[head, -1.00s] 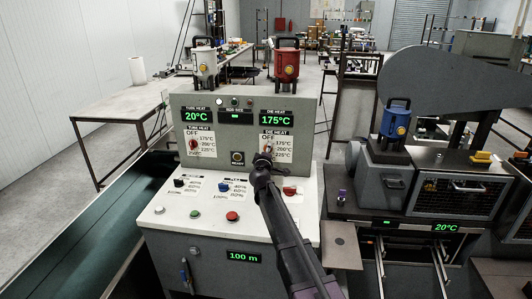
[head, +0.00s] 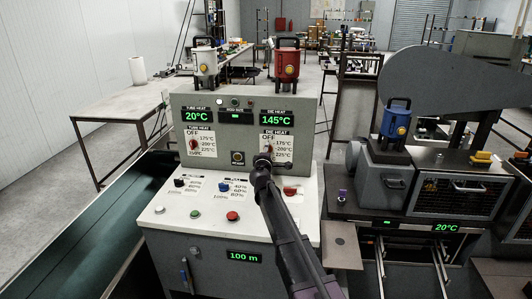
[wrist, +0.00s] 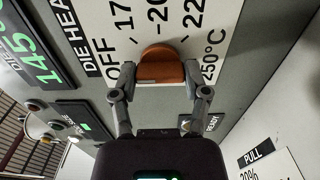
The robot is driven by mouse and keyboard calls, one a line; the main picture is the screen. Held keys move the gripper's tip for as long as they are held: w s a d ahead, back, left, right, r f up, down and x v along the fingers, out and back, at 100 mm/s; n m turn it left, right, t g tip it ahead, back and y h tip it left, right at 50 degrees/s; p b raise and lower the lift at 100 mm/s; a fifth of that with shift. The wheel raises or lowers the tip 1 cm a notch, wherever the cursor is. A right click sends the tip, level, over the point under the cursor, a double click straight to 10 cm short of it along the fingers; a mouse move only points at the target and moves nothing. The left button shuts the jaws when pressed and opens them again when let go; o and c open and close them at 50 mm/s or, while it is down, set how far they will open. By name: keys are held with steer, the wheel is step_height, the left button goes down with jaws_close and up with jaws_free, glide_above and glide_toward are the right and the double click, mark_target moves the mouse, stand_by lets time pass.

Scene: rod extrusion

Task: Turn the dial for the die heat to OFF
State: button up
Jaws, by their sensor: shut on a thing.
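The die heat dial (wrist: 160,65) is an orange-red knob on the grey control panel. In the wrist view my gripper (wrist: 160,85) has one finger at each side of the knob and is shut on it. The knob lies across the picture, its left end on the side of the word OFF (wrist: 121,78). Whether its pointer sits exactly on that mark is unclear. In the head view my gripper (head: 264,160) covers part of the dial. The die heat display (head: 276,120) reads 145°C in green.
The tube heat dial (head: 193,144) is to the left, under a display (head: 197,116) reading 20°C. Coloured knobs and push buttons (head: 232,216) are on the sloping desk below. A red canister (head: 286,66) stands behind the panel top.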

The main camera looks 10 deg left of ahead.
steer(key=o, duration=1.2)
steer(key=shift+w, duration=0.1)
steer(key=shift+c, duration=0.2)
steer(key=shift+s, duration=0.2)
steer(key=s, duration=1.1)
steer(key=shift+s+a, duration=0.2)
steer(key=shift+s, duration=0.15)
steer(key=shift+s, duration=0.1)
